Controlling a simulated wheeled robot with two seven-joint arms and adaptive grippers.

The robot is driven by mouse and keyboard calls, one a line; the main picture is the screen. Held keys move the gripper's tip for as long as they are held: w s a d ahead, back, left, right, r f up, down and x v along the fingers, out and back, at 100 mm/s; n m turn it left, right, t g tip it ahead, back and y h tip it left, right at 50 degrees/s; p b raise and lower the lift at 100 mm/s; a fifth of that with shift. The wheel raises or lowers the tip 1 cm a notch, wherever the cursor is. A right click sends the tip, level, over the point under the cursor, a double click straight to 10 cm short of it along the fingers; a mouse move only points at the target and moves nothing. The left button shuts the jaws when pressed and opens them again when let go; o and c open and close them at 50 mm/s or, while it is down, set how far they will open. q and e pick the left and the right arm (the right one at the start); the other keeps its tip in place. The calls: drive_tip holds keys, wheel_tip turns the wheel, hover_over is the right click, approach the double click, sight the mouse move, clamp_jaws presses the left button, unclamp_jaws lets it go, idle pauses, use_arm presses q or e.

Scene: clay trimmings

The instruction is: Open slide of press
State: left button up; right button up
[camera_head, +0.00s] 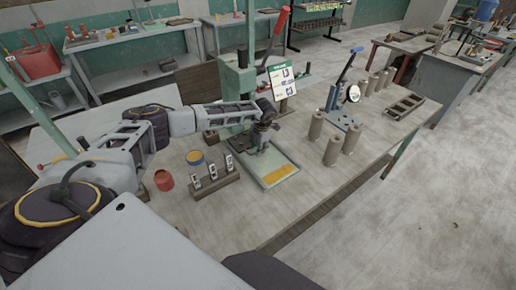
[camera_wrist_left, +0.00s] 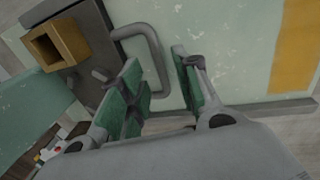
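The green press (camera_head: 248,80) with a red-handled lever (camera_head: 281,22) stands on the workbench. Its pale base plate (camera_head: 262,164) has a yellow patch at the front. In the left wrist view a grey U-shaped handle (camera_wrist_left: 153,50) sticks out from a dark metal slide (camera_wrist_left: 92,30), with a square hollow tan block (camera_wrist_left: 58,43) on it. My left gripper (camera_head: 263,138) is low over the press base. Its green-padded fingers (camera_wrist_left: 160,86) are apart, with the handle's bar between them. Whether the left finger touches the handle, I cannot tell. My right gripper is in neither view.
A holder with small metal pieces (camera_head: 213,183), a red can (camera_head: 163,180) and a blue-yellow can (camera_head: 195,158) stand left of the press. Several clay cylinders (camera_head: 333,150), a blue-handled tool (camera_head: 346,68) and a slotted tray (camera_head: 404,107) are at right. The bench front is clear.

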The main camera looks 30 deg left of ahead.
use_arm(q)
drive_tip(key=shift+f, duration=0.55)
clamp_jaws()
